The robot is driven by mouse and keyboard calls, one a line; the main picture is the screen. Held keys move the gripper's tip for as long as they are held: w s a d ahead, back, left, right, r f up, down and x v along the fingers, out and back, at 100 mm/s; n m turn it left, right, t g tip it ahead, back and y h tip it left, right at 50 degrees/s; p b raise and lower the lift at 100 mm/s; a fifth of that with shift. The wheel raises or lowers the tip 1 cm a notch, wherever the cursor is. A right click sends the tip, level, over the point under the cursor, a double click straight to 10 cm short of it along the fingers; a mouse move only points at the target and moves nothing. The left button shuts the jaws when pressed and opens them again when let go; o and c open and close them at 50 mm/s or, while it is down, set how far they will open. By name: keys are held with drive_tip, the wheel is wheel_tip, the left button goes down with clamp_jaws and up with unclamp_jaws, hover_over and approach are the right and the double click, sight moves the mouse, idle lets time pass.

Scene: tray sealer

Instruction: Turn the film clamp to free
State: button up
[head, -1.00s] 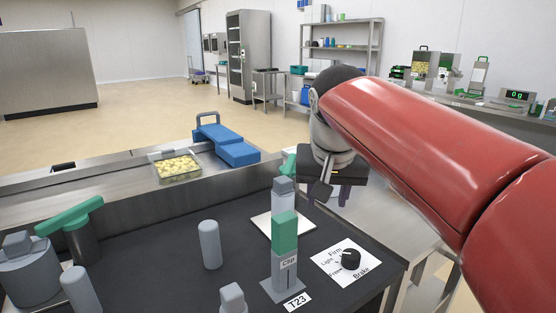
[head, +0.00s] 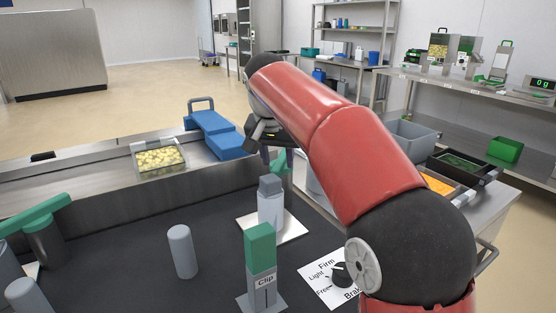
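A black knob (head: 341,275) sits on a white label plate (head: 318,287) marked Firm, Light, Free and Brake, at the lower right of the dark worktop. My forearm partly covers the plate's right side. I cannot read clearly which mark the knob points to. No part in view is labelled film clamp. A grey and green upright piece marked Clip (head: 262,270) stands left of the knob. My gripper (head: 262,138) is at the far end of my red arm, beyond the worktop and well away from the knob. Its fingers are too small and hidden to tell their state.
A grey post with a cap (head: 270,203) stands on a white plate, with a shorter grey post (head: 182,251) to its left. A green handle (head: 35,217) is at the left. A tray of yellow pieces (head: 159,158) and a blue block (head: 212,122) lie behind.

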drive_tip(key=shift+w+f, duration=0.2)
drive_tip(key=shift+f, duration=0.25)
drive_tip(key=shift+c, duration=0.4)
clamp_jaws()
